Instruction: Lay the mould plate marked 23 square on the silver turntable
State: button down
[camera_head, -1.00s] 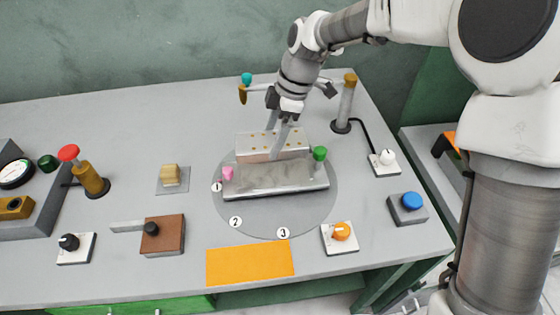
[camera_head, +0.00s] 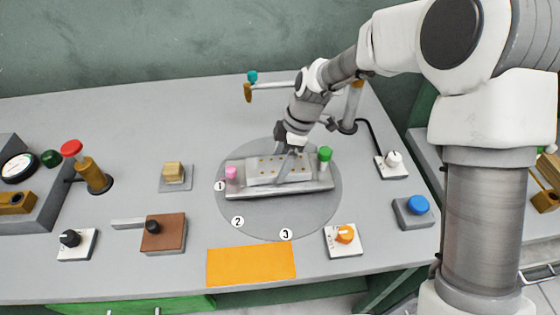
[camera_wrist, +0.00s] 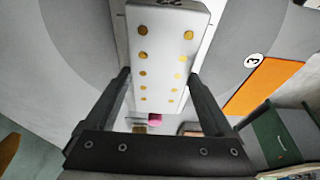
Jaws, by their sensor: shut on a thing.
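The mould plate (camera_head: 265,172) is a pale block with two rows of gold dots. A mark at its far end is cut off at the top of the wrist view, so I cannot read it fully. My gripper (camera_head: 284,166) is shut across the plate, with one finger along each long side in the wrist view (camera_wrist: 158,76). The plate lies flat over the silver rectangular platform (camera_head: 290,190) of the turntable, its long edges roughly parallel to the platform's. I cannot tell whether they touch. A pink knob (camera_head: 231,173) and a green knob (camera_head: 325,154) stand at the platform's ends.
The platform sits on a round grey disc (camera_head: 270,220) with labels 1, 2 and 3. An orange mat (camera_head: 250,265) and orange dial (camera_head: 344,235) lie in front. A post with a horizontal arm (camera_head: 352,108) stands behind right. A blue button (camera_head: 417,205) is at right.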

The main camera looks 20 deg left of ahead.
jog(key=shift+f, duration=0.15)
grip_release()
jog(key=shift+r, duration=0.3)
jog(key=v, duration=1.1)
jog(key=shift+r+p, duration=0.35)
jog(key=shift+r, duration=0.05)
jog(key=shift+w+d, duration=0.1)
jog(key=shift+d, duration=0.1)
